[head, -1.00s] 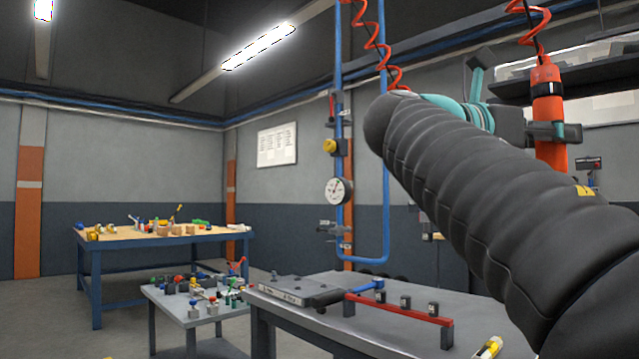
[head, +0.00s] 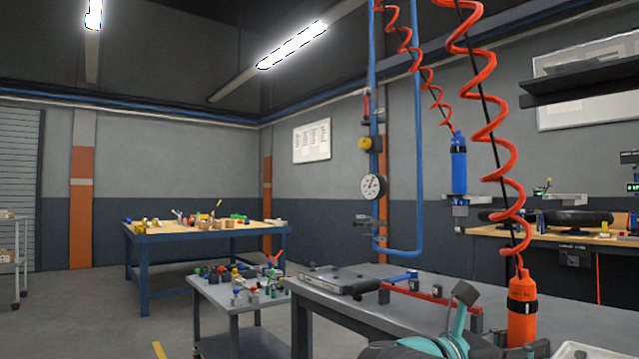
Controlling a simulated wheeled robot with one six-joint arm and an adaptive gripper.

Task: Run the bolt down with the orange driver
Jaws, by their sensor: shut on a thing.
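The orange driver (head: 521,308) hangs upright, nose down, on a red coiled hose at the lower right, low over the near grey bench. My gripper (head: 523,347) is shut on its lower body. Only a teal link and grey parts of the gripper show, and the frame's bottom edge cuts off the rest. The driver's nose and whatever is under it are hidden. I cannot make out the bolt. A grey plate (head: 338,279) with a blue-handled clamp lies on the bench, beside a red bar (head: 436,296) with small dark blocks.
A blue driver (head: 459,165) hangs on its own coil behind. A blue pipe frame with a gauge (head: 373,186) stands behind the bench. A low grey table (head: 225,293) of small parts and a wooden-topped table (head: 180,233) are at left. Floor at far left is open.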

